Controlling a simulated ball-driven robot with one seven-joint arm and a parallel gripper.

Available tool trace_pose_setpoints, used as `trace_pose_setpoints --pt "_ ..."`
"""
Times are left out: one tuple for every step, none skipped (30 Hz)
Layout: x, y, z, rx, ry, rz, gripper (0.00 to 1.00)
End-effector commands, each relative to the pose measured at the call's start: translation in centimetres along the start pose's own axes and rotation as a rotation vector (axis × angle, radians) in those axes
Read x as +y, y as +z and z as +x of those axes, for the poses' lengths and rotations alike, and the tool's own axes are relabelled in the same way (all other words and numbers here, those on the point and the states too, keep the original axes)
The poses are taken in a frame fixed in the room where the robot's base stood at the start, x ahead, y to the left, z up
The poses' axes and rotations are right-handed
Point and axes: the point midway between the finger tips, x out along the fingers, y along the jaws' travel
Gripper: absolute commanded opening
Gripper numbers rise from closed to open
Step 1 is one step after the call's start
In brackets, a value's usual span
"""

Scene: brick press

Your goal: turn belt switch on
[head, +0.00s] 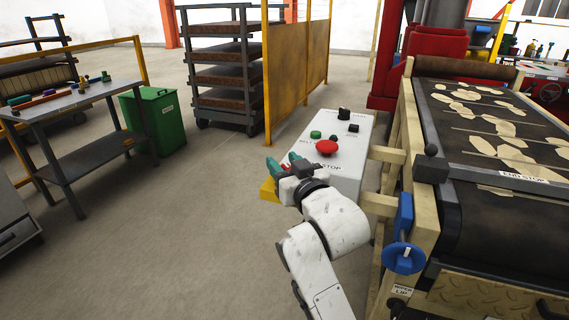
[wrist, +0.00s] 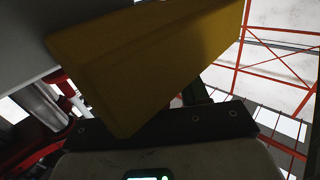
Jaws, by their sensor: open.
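A pale control box (head: 350,165) stands beside the conveyor (head: 470,150) in the head view. On its top are a black knob (head: 344,113), a small black switch (head: 353,128), a green button (head: 315,134) and a large red stop button (head: 327,147). I cannot tell which black control is the belt switch, or its setting. My gripper (head: 283,163), with teal fingers, is open at the box's near left edge, left of the red button and apart from the black controls. My arm hides part of the box's front.
A yellow part (head: 268,190) shows at the box's left side; a large yellow surface (wrist: 150,60) fills much of the wrist view. A blue handwheel (head: 404,258) is right of my arm.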

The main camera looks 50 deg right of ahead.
Motion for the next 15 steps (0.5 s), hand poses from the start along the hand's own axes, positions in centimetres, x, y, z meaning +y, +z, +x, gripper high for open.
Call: trace_pose_setpoints --pt "0.01 -0.02 0.14 0.000 0.000 0.000 0.45" --pt "0.01 -0.01 0.18 0.000 0.000 0.000 0.45" --pt "0.00 0.00 0.21 0.000 0.000 0.000 0.45" --pt "0.00 0.00 0.22 0.000 0.000 0.000 0.45" --pt "0.00 0.01 0.21 0.000 0.000 0.000 0.45" --pt "0.00 0.01 0.21 0.000 0.000 0.000 0.45" --pt "0.00 0.01 0.20 0.000 0.000 0.000 0.45" --pt "0.00 0.01 0.20 0.000 0.000 0.000 0.45" --pt "0.00 0.02 0.20 0.000 0.000 0.000 0.44" --pt "0.00 0.02 0.19 0.000 0.000 0.000 0.41" --pt "0.00 0.02 0.19 0.000 0.000 0.000 0.38" --pt "0.00 0.02 0.19 0.000 0.000 0.000 0.34" --pt "0.00 0.02 0.19 0.000 0.000 0.000 0.31" --pt "0.00 0.02 0.18 0.000 0.000 0.000 0.28" --pt "0.00 0.02 0.18 0.000 0.000 0.000 0.25"
